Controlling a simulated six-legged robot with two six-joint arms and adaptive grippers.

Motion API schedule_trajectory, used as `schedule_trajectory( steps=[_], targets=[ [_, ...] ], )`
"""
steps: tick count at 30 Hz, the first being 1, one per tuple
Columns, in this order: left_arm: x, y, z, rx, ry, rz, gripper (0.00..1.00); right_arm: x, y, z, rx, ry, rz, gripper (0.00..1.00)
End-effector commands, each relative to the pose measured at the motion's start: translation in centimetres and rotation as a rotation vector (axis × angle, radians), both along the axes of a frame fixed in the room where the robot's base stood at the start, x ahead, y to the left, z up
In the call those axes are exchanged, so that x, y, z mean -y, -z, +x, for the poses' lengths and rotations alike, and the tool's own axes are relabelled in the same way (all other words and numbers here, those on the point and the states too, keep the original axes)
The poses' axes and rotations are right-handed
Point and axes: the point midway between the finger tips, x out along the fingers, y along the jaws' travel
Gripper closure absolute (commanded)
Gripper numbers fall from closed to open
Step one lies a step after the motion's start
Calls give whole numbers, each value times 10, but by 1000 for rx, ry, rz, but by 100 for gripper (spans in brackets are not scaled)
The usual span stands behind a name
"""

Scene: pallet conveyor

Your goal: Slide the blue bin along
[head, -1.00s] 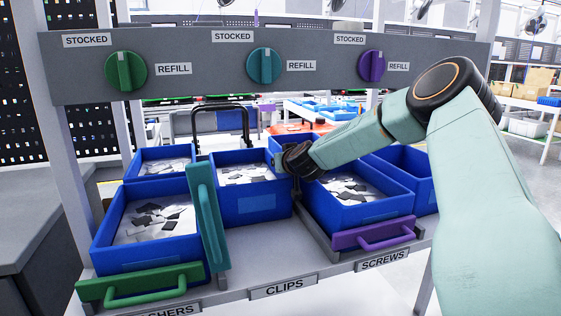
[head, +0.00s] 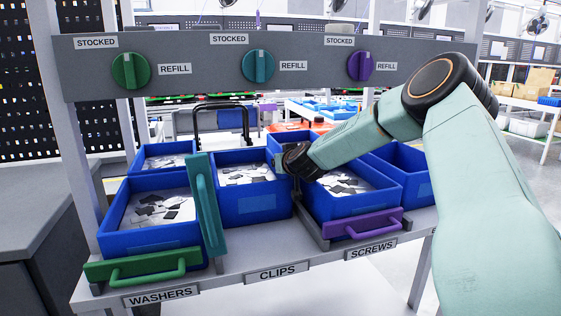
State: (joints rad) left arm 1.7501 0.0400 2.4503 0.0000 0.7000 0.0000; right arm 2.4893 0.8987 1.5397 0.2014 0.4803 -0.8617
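Several blue bins sit on a grey three-lane rack. In the CLIPS lane, a blue bin (head: 250,205) of light and dark pieces stands upright, set back from the front edge. The lane's teal gate (head: 207,205) stands swung out to its left, leaving the front clear. My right gripper (head: 285,160) reaches in from the right, at this bin's back right corner; its fingertips are mostly hidden, so I cannot tell open from shut or contact. My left gripper is out of view.
A green gate (head: 145,267) closes the WASHERS lane and a purple gate (head: 362,224) the SCREWS lane. Bins stand on both sides. A grey panel (head: 205,67) with three knobs spans above. Bare rack lies before the CLIPS bin.

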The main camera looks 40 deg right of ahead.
Motion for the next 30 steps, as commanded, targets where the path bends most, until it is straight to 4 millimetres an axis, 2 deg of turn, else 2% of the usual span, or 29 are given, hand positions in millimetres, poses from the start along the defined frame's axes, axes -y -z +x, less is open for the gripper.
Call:
schedule_trajectory(
  steps=[8, 9, 17, 30],
  targets=[
    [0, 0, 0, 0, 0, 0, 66, 1, -3, 2, 5, 0, -5, 100],
    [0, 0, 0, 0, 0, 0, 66, 1, -4, 2, 5, 1, -6, 86],
    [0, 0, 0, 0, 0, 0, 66, 1, -4, 1, 5, 2, -5, 64],
    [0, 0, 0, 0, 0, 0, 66, -1, -6, -5, 9, 4, 0, 63]
  ],
)
